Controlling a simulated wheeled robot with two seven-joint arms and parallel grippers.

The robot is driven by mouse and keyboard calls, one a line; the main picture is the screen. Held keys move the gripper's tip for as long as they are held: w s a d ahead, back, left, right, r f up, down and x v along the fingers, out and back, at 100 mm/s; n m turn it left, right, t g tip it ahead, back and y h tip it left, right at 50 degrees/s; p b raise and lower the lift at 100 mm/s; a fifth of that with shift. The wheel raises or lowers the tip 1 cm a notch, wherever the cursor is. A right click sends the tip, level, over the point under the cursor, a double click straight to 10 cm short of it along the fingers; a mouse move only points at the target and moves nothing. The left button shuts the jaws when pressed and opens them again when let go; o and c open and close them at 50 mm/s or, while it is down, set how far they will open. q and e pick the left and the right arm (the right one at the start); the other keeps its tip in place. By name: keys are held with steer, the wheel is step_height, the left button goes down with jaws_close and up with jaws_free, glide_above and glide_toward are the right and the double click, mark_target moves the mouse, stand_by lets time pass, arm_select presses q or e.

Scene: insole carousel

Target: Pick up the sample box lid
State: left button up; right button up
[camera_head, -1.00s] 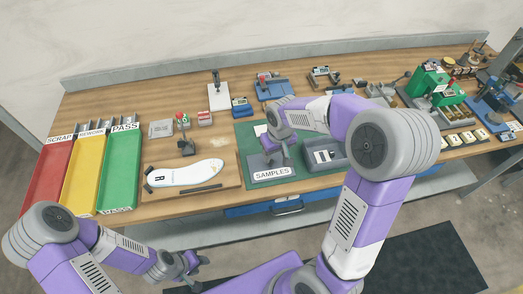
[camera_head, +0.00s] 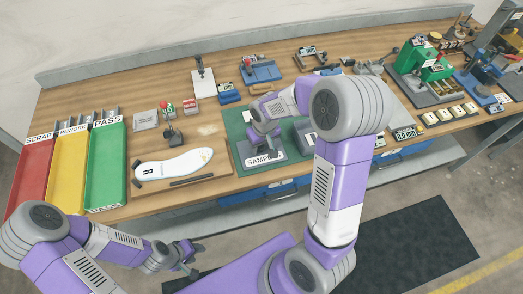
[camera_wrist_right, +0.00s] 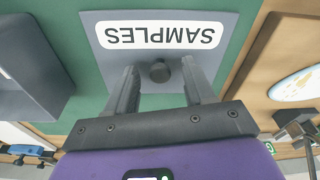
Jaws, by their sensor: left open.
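The sample box lid (camera_head: 279,156) is a flat grey plate with a white SAMPLES label, lying on the green mat (camera_head: 236,122). In the right wrist view the lid (camera_wrist_right: 205,62) shows its dark round knob (camera_wrist_right: 160,71). My right gripper (camera_head: 266,146) is low over the lid. In the right wrist view its open fingers (camera_wrist_right: 160,84) stand on either side of the knob, with gaps showing. The grey box (camera_head: 303,130) is right of the lid, partly hidden by my right arm. My left gripper (camera_head: 190,262) is open and empty, in front of the bench.
A wooden board (camera_head: 212,173) with a white insole (camera_head: 174,164) lies left of the mat. Red (camera_head: 32,172), yellow (camera_head: 68,168) and green (camera_head: 106,168) trays stand at the left. Small devices line the back of the bench.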

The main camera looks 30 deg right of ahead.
jaws_close()
